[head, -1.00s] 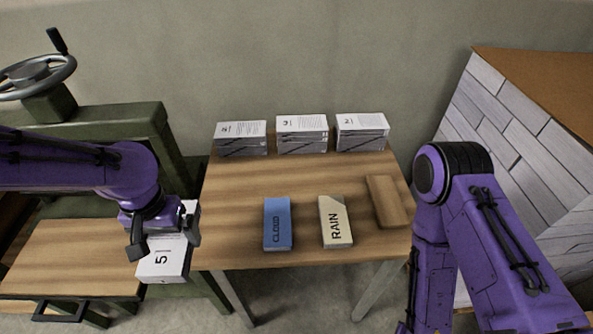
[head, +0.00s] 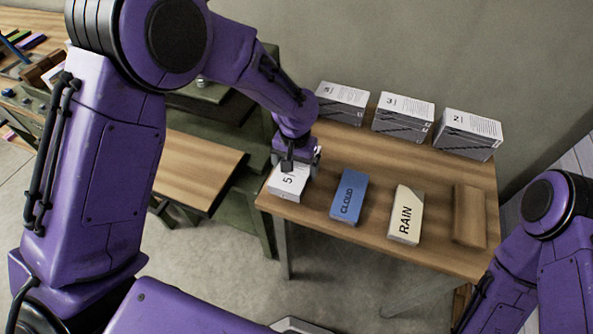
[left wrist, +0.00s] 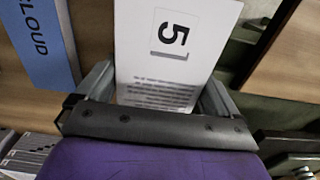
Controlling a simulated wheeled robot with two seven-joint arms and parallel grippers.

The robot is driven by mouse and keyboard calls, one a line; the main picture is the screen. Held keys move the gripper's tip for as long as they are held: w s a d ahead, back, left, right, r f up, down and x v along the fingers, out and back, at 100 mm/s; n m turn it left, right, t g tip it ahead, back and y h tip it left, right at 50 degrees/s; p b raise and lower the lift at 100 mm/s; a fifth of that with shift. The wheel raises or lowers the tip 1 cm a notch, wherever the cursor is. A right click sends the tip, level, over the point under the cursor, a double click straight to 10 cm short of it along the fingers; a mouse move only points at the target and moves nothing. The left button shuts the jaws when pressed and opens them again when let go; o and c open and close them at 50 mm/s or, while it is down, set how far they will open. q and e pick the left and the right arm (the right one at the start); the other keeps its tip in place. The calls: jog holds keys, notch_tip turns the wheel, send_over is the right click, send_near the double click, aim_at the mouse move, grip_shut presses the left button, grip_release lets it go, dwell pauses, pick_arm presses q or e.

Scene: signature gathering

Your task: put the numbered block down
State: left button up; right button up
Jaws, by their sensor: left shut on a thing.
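My left gripper (head: 296,158) is shut on the white numbered block (head: 289,186), which bears a black 5. The block is at the left front corner of the wooden table (head: 368,246), left of the blue CLOUD block (head: 348,197). I cannot tell whether its underside touches the table. In the left wrist view the numbered block (left wrist: 172,60) sits between the two fingers of my left gripper (left wrist: 158,92), with the CLOUD block (left wrist: 38,42) beside it. My right arm shows at the right edge, but its gripper is out of view.
A cream RAIN block (head: 406,215) and a plain brown block (head: 469,214) lie farther right. Three white paper-like stacks (head: 342,103) (head: 403,118) (head: 468,134) stand along the back edge. The table's middle strip is clear. A lower wooden bench (head: 195,168) stands left.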

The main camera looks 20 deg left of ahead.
aim_at(297, 173)
pick_arm(q)
notch_tip(297, 173, down, 3)
jog(key=shift+w+d+f+p, duration=0.1)
jog(key=shift+d+f+p, duration=0.1)
jog(key=shift+p, duration=0.45)
jog(key=shift+a+f, duration=0.1)
jog(key=shift+f, duration=0.1)
jog(key=o, duration=0.9)
notch_tip(297, 173, up, 12)
jog(key=shift+r+b, duration=0.2)
jog(key=shift+b, duration=0.9)
